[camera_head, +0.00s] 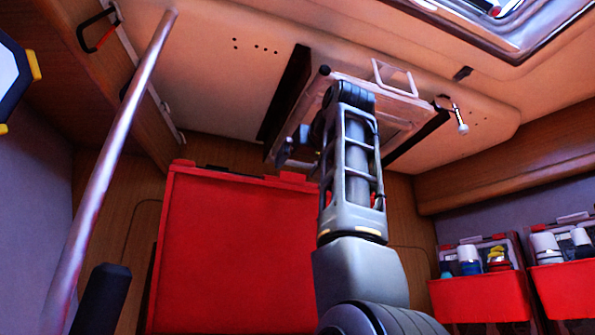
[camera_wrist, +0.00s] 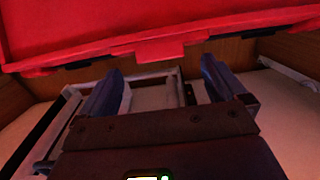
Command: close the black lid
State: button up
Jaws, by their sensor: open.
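I cannot make out a black lid in either view. A large red panel (camera_head: 240,250) with raised corners along its top edge stands upright left of my arm in the head view. In the wrist view the red panel (camera_wrist: 150,22) fills the top, with a tab at the middle of its edge. My gripper (camera_wrist: 160,88) is open, with nothing between its two dark blue fingers. Its fingertips point toward the panel's edge; I cannot tell whether they touch it. In the head view my gripper is largely hidden behind my arm.
A pale metal frame (camera_head: 393,77) is fixed to the ceiling above my arm. A metal pole (camera_head: 112,160) rises at the left. Red bins (camera_head: 482,297) with bottles stand at the right. A skylight (camera_head: 505,28) is above. Wooden walls close the space.

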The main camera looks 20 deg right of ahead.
aim_at(292, 175)
jog(key=w+p, duration=0.1)
jog(key=w, duration=0.3)
jog(key=shift+r, duration=0.1)
jog(key=shift+w+a+p, duration=0.1)
jog(key=shift+w+p, duration=0.3)
jog(key=shift+w, duration=0.25)
jog(key=shift+c, duration=0.3)
